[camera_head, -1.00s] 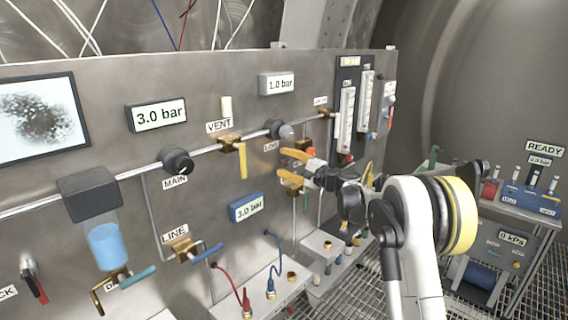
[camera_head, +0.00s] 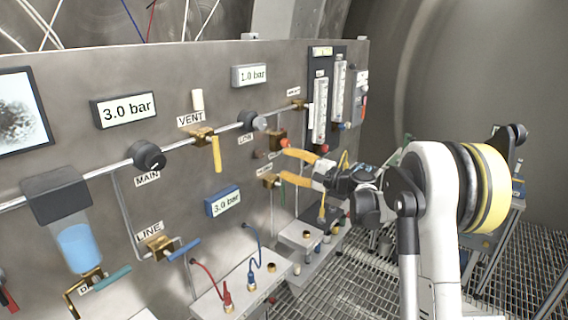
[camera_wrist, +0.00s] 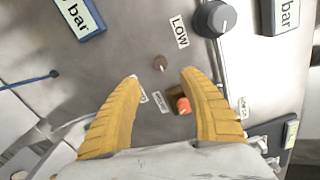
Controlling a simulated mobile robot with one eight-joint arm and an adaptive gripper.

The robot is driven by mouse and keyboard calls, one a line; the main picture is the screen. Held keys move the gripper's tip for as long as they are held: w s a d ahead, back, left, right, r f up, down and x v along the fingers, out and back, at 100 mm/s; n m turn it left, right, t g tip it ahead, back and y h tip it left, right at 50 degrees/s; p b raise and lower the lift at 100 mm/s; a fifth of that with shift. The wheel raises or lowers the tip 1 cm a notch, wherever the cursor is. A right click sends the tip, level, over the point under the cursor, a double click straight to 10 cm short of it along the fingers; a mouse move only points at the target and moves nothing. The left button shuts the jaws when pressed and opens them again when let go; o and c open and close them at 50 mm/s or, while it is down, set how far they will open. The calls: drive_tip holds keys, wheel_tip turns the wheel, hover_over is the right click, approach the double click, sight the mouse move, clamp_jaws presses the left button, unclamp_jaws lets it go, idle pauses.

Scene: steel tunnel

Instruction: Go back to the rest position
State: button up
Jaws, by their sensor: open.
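My gripper (camera_head: 300,167) has two yellow fingers and is in front of the steel panel (camera_head: 160,90), at the right of its valve row. The fingers are apart with nothing between them. In the wrist view my gripper (camera_wrist: 160,105) is open, facing the panel. A brass fitting with an orange-red knob (camera_wrist: 183,104) shows near the right finger, and a small brown knob (camera_wrist: 160,63) shows beyond the fingertips. Whether a finger touches the panel is unclear.
The black LOW knob (camera_head: 251,121), the VENT valve with yellow handle (camera_head: 216,152) and the MAIN knob (camera_head: 147,155) line the pipe. Red and blue cables (camera_head: 208,268) rise from a box below. Grated floor (camera_head: 330,295) lies at lower right.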

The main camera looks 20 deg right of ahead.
drive_tip(key=s+a+f+n+g+h+b, duration=0.1)
drive_tip(key=s+a+n+g+h, duration=0.15)
drive_tip(key=s+a, duration=0.55)
drive_tip(key=s+a+f+n+g+h+b, duration=0.1)
drive_tip(key=s+a+n+g+b, duration=0.2)
drive_tip(key=s, duration=0.8)
drive_tip(key=s+d+f+n+h, duration=0.1)
drive_tip(key=s+f+n+h, duration=0.1)
drive_tip(key=s, duration=0.6)
drive_tip(key=s+d+f+n+g+h, duration=0.1)
drive_tip(key=s+d+f+n+h, duration=0.1)
drive_tip(key=s+f, duration=0.3)
drive_tip(key=s+d+f+n+g+h+b, duration=0.1)
drive_tip(key=s+f+n+h, duration=0.2)
drive_tip(key=s, duration=0.9)
drive_tip(key=shift+s+d+f+n, duration=0.25)
drive_tip(key=shift+f+n, duration=0.1)
drive_tip(key=shift+f, duration=0.4)
